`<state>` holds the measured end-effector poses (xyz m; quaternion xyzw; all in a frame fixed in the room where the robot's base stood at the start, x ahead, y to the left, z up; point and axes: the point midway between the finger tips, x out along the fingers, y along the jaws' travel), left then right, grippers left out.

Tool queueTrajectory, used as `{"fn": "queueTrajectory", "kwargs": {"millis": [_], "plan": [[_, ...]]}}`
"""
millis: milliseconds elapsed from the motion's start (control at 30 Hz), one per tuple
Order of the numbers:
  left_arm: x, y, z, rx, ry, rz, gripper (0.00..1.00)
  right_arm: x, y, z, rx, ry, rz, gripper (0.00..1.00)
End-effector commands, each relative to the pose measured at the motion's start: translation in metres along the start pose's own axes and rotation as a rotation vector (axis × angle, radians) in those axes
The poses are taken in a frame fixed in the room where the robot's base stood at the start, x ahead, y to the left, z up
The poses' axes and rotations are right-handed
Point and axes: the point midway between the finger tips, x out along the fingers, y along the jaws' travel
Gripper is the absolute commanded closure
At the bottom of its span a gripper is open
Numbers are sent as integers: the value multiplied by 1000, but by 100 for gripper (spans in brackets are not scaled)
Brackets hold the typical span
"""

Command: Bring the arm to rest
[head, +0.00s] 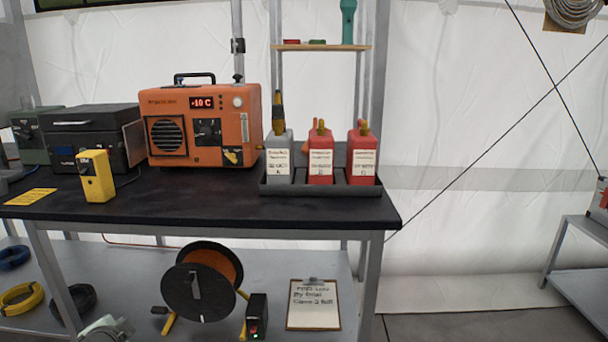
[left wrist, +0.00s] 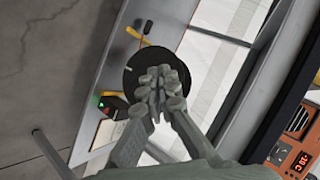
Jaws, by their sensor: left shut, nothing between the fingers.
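My left gripper (left wrist: 160,85) shows in the left wrist view with its grey fingers together and nothing between them. Part of my left arm shows at the bottom left edge of the head view, low in front of the bench's lower shelf. In the left wrist view the black cable reel (left wrist: 140,72) is behind the fingers; I see no contact with it. My right gripper is not in view.
The black bench top (head: 200,207) holds an orange heater-like unit (head: 190,130), a yellow device (head: 96,176) and a dark tray (head: 320,190) with three bottles. Below are the cable reel (head: 200,280) and a clipboard (head: 314,304). Floor at the right (head: 480,326) is clear.

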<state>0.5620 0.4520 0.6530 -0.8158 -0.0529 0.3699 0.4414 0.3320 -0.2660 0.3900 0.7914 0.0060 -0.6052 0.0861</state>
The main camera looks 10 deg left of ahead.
Motion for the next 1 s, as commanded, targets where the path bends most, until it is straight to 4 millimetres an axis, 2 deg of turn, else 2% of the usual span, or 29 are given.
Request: {"fn": "queueTrajectory", "kwargs": {"millis": [33, 167, 200, 300, 400, 500, 600, 700, 1000], "plan": [[1, 41, 15, -48, -33, 68, 100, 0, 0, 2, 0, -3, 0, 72], [-7, 136, 49, -170, -121, 222, 100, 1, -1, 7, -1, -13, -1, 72], [-13, 164, 59, -208, -150, 266, 100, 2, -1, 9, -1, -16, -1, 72], [-33, 233, 82, -300, -227, 374, 100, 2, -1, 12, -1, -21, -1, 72], [-56, 292, 99, -380, -300, 463, 100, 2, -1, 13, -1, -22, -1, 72], [-78, 334, 111, -441, -361, 529, 100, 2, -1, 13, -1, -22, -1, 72], [-93, 360, 118, -480, -399, 568, 100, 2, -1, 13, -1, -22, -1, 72], [-100, 372, 120, -498, -417, 586, 100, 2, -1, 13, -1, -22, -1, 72], [-101, 373, 121, -499, -419, 588, 100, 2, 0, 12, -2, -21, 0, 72]]}}
